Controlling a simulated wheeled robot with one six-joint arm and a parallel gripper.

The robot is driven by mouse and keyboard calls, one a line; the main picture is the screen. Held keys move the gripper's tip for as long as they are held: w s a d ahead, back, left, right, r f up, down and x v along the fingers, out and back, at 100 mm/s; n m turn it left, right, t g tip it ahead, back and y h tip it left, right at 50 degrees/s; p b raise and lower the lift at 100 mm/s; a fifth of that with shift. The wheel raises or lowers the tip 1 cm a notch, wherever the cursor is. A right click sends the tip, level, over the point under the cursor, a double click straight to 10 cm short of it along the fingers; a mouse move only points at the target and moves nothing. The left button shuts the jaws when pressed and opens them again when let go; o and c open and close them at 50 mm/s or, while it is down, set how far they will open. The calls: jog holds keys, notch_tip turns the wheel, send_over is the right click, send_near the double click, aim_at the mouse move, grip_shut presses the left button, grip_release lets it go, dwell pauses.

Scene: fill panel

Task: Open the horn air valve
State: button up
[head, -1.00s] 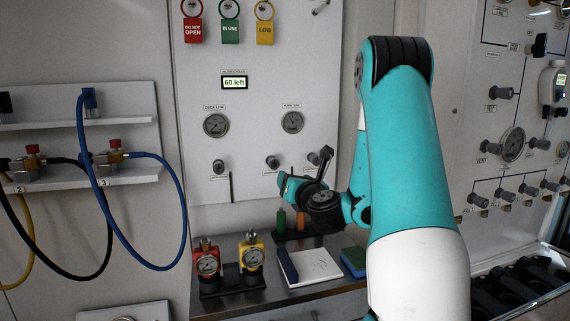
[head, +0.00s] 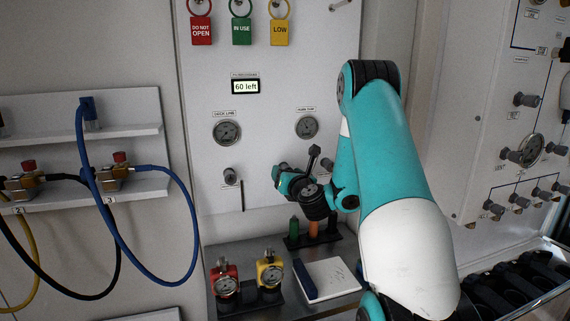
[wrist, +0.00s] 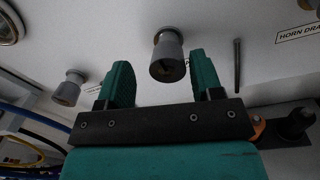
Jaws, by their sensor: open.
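In the wrist view a grey cylindrical knob (wrist: 168,52) sticks out from the white panel between my gripper's two green fingers. I cannot read a label on it, so I cannot confirm it is the horn air valve. My gripper (wrist: 160,62) is open, a finger on each side of the knob, with visible gaps. In the head view my gripper (head: 277,175) is in front of the panel below the gauges and hides the middle knob.
Other knobs are left (head: 230,176) and right (head: 327,164) of my gripper. A dark thin bar (wrist: 238,65) stands beside the middle knob, near a label starting "HORN DRA".

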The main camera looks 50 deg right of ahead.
jog(key=shift+w+d, duration=0.3)
jog(key=shift+w, duration=0.1)
jog(key=shift+d, duration=0.1)
jog(key=shift+s+d, duration=0.1)
jog(key=shift+d, duration=0.1)
jog(key=c, duration=0.9)
